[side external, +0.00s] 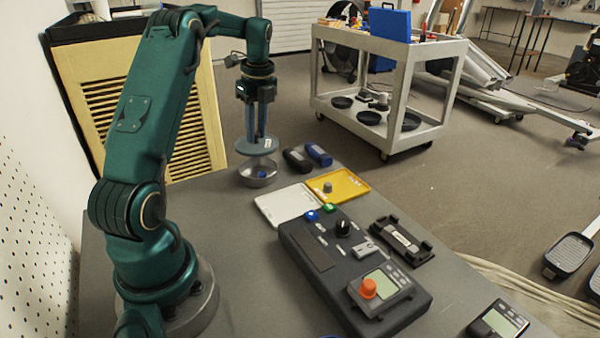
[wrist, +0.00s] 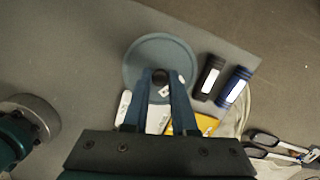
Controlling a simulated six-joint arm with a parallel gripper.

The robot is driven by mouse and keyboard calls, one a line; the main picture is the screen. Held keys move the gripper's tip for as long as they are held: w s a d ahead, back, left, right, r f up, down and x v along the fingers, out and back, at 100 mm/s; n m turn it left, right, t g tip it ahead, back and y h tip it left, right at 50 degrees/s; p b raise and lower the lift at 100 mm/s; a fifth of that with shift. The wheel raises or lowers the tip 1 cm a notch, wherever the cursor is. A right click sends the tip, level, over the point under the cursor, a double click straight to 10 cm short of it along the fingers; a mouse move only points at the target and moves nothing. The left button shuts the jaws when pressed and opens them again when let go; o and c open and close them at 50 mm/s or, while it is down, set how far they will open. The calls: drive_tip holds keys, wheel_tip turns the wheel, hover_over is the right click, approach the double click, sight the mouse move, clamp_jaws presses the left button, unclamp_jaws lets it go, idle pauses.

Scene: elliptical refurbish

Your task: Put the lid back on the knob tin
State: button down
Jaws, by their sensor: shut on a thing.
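The lid (side external: 257,146) is a flat blue-grey disc with a small white label. My gripper (side external: 256,137) points down and is shut on it. In the wrist view the lid (wrist: 145,58) shows between and beyond my fingers (wrist: 160,78), which close on the dark knob at its middle. The knob tin (side external: 258,176) is a round, shallow metal tin on the table, open at the top, with a blue knob (side external: 262,174) inside. The lid hangs over the tin with a small gap visible between them. In the wrist view the lid hides the tin.
A black cylinder (side external: 297,159) and a blue cylinder (side external: 319,154) lie right of the tin. A white tray (side external: 283,208) and a yellow tray (side external: 350,184) with a grey knob are nearer. A dark control panel (side external: 330,270) stands in front. The table left of the tin is clear.

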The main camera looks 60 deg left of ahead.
sight(258, 143)
drive_tip(key=shift+f, duration=2.65)
drive_tip(key=shift+f, duration=0.2)
drive_tip(key=shift+c, duration=0.8)
unclamp_jaws()
drive_tip(key=shift+r, duration=3.55)
drive_tip(key=shift+c, duration=0.3)
